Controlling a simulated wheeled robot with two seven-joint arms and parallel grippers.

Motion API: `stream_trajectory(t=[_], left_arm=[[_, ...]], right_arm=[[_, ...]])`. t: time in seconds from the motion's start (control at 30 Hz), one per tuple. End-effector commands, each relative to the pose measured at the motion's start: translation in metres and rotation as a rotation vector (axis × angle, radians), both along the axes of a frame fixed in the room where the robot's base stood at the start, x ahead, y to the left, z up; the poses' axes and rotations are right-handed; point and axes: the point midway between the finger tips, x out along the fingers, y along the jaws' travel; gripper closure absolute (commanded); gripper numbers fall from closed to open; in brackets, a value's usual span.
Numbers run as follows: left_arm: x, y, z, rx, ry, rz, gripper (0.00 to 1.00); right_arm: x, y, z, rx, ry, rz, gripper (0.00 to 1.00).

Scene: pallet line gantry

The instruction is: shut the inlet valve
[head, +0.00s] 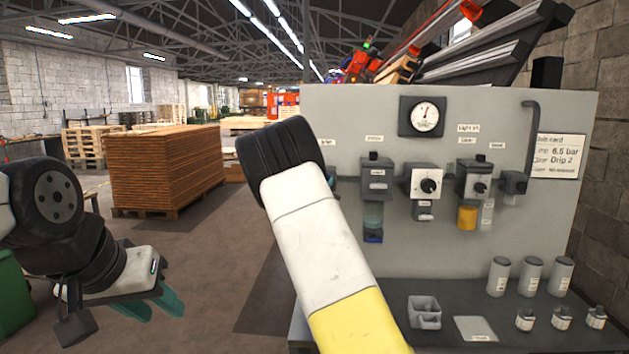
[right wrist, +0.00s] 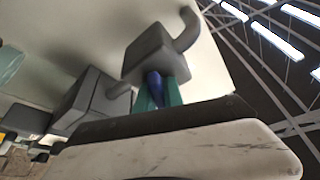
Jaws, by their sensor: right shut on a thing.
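The inlet valve shows in the right wrist view as a grey block (right wrist: 152,50) with a curved pipe and a blue handle (right wrist: 157,88). My right gripper (right wrist: 158,97) has its teal fingers shut on the blue handle, one on each side. In the head view my right forearm covers the left end of the panel, so the valve and most of that gripper are hidden there. Whether the handle stands along or across the pipe is hard to tell. My left gripper (head: 152,306) is low at the left, empty, its teal fingers apart, away from the panel.
The grey panel (head: 450,250) carries a gauge (head: 424,116), a filter (head: 375,175), a regulator (head: 423,184) and an oiler (head: 474,182). The shelf (head: 380,330) below holds canisters (head: 531,277), small parts and a tray (head: 424,312). Stacked boards (head: 165,170) stand behind at left.

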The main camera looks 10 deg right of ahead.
Motion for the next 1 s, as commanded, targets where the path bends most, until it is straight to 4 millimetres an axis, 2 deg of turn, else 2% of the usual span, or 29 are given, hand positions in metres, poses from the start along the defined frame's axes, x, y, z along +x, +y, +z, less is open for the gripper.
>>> stream_trajectory(t=[0.2,0.5,1.0], left_arm=[[0.0,0.0,0.0,0.0,0.0,0.0,0.64],[0.0,0.0,0.0,0.0,0.0,0.0,0.64],[0.0,0.0,0.0,0.0,0.0,0.0,0.64]], right_arm=[[0.0004,0.0013,-0.0002,-0.182,0.054,-0.001,1.0],[0.001,0.0041,-0.0002,-0.365,0.108,0.0,1.0],[0.0015,0.0054,0.0002,-0.46,0.135,0.001,1.0]])
